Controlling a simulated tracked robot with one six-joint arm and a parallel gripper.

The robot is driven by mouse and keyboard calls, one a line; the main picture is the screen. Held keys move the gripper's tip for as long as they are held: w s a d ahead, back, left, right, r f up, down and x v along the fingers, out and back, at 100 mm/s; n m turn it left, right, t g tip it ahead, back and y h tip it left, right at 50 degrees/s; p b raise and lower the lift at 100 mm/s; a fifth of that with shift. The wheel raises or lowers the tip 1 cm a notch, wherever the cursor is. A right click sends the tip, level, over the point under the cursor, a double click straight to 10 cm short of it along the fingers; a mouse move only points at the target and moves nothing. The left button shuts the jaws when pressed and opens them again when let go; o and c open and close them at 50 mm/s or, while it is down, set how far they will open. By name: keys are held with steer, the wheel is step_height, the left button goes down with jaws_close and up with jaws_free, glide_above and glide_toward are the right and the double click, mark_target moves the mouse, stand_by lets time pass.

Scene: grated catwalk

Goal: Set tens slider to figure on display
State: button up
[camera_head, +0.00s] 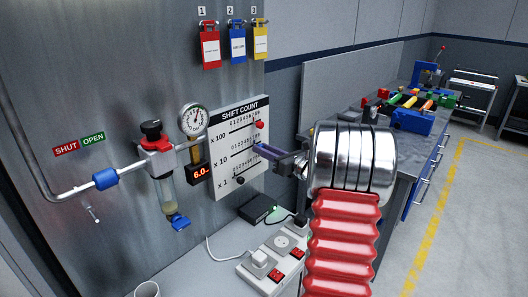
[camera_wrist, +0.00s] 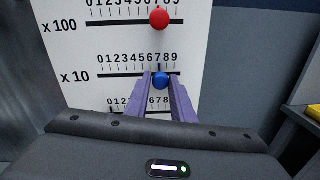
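The white SHIFT COUNT panel (camera_head: 222,133) has three slider scales marked 0 to 9. The tens slider's blue knob (camera_wrist: 161,80) is near 7 on the x 10 row in the wrist view. My gripper (camera_wrist: 160,76) has its purple fingers on either side of this knob; I cannot tell whether they press on it. In the head view my gripper (camera_head: 262,149) reaches the panel from the right and hides the blue knob. The display (camera_head: 198,173) glows orange and seems to read 6.0; its small digits are hard to read.
The hundreds slider's red knob (camera_wrist: 159,18) is just above, also near 7. The units slider's black knob (camera_head: 240,179) is below. A gauge (camera_head: 193,119) and pipework are left of the panel. A power strip (camera_head: 275,258) lies below; a workbench (camera_head: 345,110) is at right.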

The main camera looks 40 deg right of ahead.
steer(key=o, duration=0.4)
steer(key=shift+c, duration=0.2)
steer(key=shift+s, duration=0.1)
steer(key=s, duration=1.3)
steer(key=shift+s+d, duration=0.3)
steer(key=shift+d, duration=0.1)
steer(key=shift+f, duration=0.1)
